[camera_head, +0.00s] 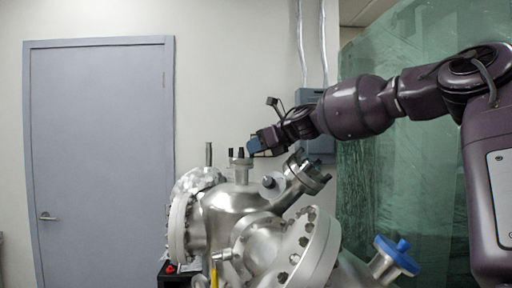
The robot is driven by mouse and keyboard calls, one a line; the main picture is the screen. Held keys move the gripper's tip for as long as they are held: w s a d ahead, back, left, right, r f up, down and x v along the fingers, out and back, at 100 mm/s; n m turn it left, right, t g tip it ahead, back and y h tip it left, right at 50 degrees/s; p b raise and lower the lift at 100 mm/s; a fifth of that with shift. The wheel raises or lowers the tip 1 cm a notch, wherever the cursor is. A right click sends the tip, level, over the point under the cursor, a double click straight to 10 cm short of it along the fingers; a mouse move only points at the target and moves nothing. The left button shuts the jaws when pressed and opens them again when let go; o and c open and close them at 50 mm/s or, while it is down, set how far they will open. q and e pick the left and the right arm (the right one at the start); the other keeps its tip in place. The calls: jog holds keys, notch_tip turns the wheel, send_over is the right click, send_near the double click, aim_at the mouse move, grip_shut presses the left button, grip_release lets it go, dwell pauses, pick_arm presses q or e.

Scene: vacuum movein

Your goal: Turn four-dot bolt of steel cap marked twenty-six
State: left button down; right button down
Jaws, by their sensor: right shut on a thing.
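The steel vacuum chamber (232,196) stands in the lower middle, with a small steel cap (241,162) on its top port. Black bolts (240,152) stand up from this cap. My right gripper (254,146) reaches in from the right, low over the cap's right side, and is shut on a bolt there. The held bolt is mostly hidden by the fingers. The number on the cap and the dots on the bolts are too small to read. My left gripper is out of view.
An angled flanged port (306,174) rises close to the right of the cap, below my right wrist. A large flange (313,250) faces front right. A blue-handled valve (396,255) is at lower right. Green translucent sheeting (395,160) hangs behind. A grey door (98,150) is at left.

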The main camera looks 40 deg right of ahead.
jog(key=shift+w+d+f+n+g+y, duration=0.1)
jog(key=shift+d+n+g+y, duration=0.05)
jog(key=shift+n+g+y, duration=1.05)
jog(key=shift+w+d+r+n+g+y, duration=0.15)
jog(key=shift+n+g+y, duration=0.5)
jog(key=shift+n+y, duration=0.95)
jog(key=shift+w+d+f+n+g+y, duration=0.1)
jog(key=shift+d+f+n+g+y, duration=0.05)
jog(key=shift+n+g+y, duration=1.05)
jog(key=shift+n+y, duration=0.3)
jog(key=shift+n, duration=0.4)
jog(key=c, duration=1.1)
grip_release()
jog(key=shift+m+t, duration=0.25)
jog(key=shift+m, duration=0.05)
jog(key=shift+s+a+m+t+h, duration=0.15)
jog(key=shift+m+t+h, duration=0.95)
jog(key=shift+m, duration=0.15)
jog(key=shift+s+a+m+t+h, duration=0.1)
jog(key=shift+a+m+t+h, duration=0.05)
jog(key=shift+m+t+h, duration=1)
